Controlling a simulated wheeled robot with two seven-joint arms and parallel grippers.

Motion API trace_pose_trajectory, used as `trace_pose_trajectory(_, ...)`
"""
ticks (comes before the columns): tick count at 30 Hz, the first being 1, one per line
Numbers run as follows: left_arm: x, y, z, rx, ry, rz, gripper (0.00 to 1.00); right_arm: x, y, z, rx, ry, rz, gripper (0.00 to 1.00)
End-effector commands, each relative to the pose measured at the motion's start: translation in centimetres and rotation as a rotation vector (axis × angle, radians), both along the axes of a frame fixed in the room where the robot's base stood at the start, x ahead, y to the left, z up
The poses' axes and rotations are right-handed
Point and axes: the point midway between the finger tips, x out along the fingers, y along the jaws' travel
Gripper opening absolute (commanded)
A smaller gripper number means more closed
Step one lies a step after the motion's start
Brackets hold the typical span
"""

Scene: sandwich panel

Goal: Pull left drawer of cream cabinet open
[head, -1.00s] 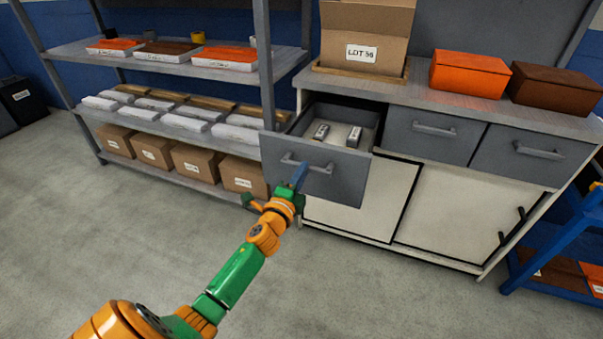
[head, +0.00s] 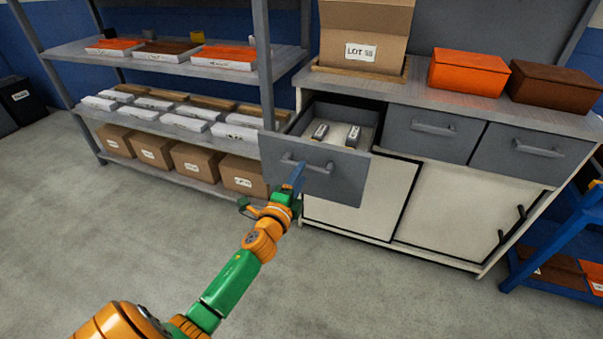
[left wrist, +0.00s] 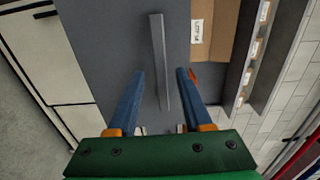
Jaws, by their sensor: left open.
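The cream cabinet (head: 355,205) has a row of grey drawers under its top. Its left drawer (head: 330,187) stands pulled out, with two small dark-and-light items (head: 353,136) inside. The drawer's bar handle (head: 306,165) is on its front and also shows in the left wrist view (left wrist: 158,55). My left gripper (head: 298,178) is at the drawer front by the handle. In the left wrist view its two blue fingers (left wrist: 160,74) are apart, one on each side of the bar, with gaps showing. My right gripper is not in view.
A cardboard box (head: 365,35), an orange box (head: 468,73) and a brown box (head: 556,89) stand on the cabinet top. A grey shelf rack (head: 190,55) stands close on the left. A blue frame (head: 560,235) is at the right. The floor in front is clear.

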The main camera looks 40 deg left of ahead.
Motion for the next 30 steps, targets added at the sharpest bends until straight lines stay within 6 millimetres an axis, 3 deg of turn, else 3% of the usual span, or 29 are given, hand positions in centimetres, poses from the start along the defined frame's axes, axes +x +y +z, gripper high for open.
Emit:
trace_pose_trajectory(6,-4.2,-1.0,-0.1,-0.001,0.002,0.0,0.5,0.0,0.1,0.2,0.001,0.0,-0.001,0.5)
trace_pose_trajectory(9,-5.3,-1.3,0.0,0.0,0.001,0.0,0.5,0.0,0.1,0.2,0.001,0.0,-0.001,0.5)
trace_pose_trajectory(23,-5.5,-1.3,-0.1,-0.004,0.003,0.0,0.5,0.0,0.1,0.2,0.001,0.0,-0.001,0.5)
trace_pose_trajectory(26,-5.8,-1.6,-3.0,-0.103,0.082,0.004,0.5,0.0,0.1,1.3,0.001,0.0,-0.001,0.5)
trace_pose_trajectory(29,-8.2,-2.9,-10.8,-0.354,0.281,0.041,0.5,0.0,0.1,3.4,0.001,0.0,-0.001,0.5)
trace_pose_trajectory(30,-10.2,-3.9,-14.4,-0.477,0.377,0.076,0.5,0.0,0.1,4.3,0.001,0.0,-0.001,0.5)
